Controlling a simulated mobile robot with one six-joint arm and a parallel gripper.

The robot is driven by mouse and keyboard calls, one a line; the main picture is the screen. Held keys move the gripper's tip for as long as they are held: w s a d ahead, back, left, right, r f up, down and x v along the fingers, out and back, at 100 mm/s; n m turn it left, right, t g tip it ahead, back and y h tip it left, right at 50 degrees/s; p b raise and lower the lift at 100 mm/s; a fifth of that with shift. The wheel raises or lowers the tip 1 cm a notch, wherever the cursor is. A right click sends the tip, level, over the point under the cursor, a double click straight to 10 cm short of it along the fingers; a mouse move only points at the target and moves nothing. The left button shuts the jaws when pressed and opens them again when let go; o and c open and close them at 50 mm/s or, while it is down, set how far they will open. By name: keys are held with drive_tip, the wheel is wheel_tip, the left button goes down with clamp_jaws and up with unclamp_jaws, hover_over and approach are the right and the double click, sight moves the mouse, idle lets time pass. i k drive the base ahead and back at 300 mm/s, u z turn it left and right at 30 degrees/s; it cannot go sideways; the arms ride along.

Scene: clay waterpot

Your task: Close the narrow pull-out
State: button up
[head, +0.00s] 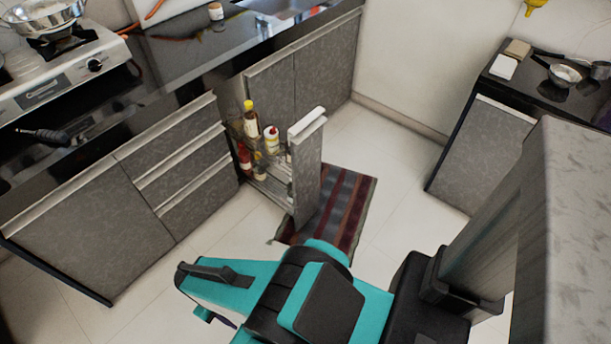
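The narrow pull-out (308,170) stands open, slid out from the row of grey lower cabinets. Its tall grey front panel has a pale top edge and is well clear of the cabinet fronts. Its wire racks hold several bottles and jars, including a yellow-capped bottle (251,120), a red bottle (244,158) and a white jar (271,139). I cannot make out my gripper's fingers.
A striped rug (345,212) lies beside and under the pull-out. Drawers (182,168) and a stove (55,75) are to the left. A separate dark-topped cabinet (480,155) stands at the right. Pale tiled floor (390,160) is free between the cabinets.

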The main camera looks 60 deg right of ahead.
sight(304, 137)
drive_tip(key=u, duration=0.95)
drive_tip(key=k, duration=0.15)
drive_tip(key=z, duration=3.05)
drive_tip(key=k, duration=0.95)
drive_tip(key=u, duration=0.2)
drive_tip(key=i, duration=0.65)
drive_tip(key=z, duration=0.05)
